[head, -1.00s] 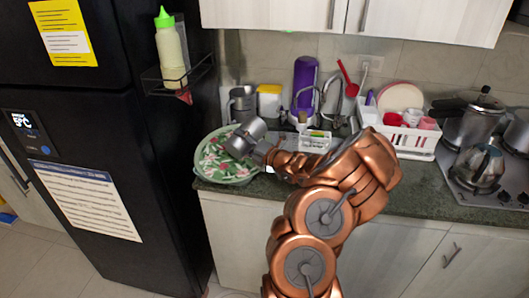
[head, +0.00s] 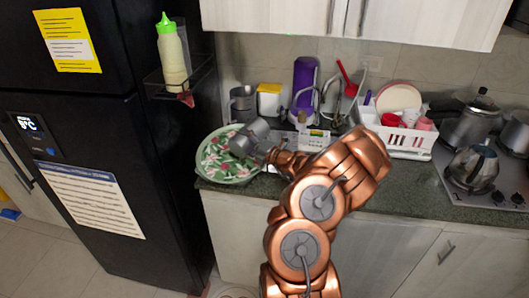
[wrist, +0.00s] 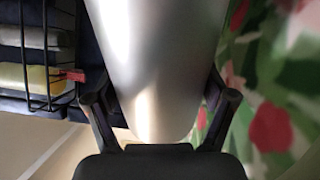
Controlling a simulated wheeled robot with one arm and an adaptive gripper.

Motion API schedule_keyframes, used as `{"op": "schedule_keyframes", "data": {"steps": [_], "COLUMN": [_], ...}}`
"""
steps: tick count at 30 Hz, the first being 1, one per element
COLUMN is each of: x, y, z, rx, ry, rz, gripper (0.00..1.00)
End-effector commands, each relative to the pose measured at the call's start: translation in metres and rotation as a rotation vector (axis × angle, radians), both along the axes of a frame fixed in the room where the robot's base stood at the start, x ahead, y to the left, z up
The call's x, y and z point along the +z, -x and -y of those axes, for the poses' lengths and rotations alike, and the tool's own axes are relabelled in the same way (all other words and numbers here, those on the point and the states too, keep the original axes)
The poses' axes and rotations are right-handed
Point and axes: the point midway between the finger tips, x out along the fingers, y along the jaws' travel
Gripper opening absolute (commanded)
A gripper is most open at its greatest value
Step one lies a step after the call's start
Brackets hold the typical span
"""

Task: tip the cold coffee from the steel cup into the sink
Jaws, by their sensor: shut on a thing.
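The steel cup (head: 246,138) is in my gripper (head: 261,149), held above the floral green tray at the counter's left end. It looks tilted well over in the head view. In the wrist view the smooth silver cup (wrist: 152,60) fills the middle, with a dark finger of my gripper (wrist: 160,105) on each side. The cup's mouth and any coffee inside cannot be made out. The sink's basin is largely hidden behind my arm; the tap (head: 321,97) stands behind it, right of the cup.
The floral green tray (head: 212,171) lies below the cup. A black fridge with a wire rack (head: 183,78) stands close on the left. A grey jug (head: 242,104), yellow-topped box (head: 269,100) and purple bottle (head: 304,80) line the wall. A white dish rack (head: 412,143) is right.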

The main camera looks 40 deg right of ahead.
Motion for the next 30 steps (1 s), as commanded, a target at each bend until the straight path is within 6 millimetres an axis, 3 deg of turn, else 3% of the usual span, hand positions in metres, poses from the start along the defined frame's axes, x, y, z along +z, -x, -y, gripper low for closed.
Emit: {"op": "schedule_keyframes", "data": {"steps": [30], "x": [0.0007], "y": [-0.0007], "z": [0.0024], "rx": [0.001], "ry": [-0.103], "rz": [-0.012], "gripper": [0.36]}}
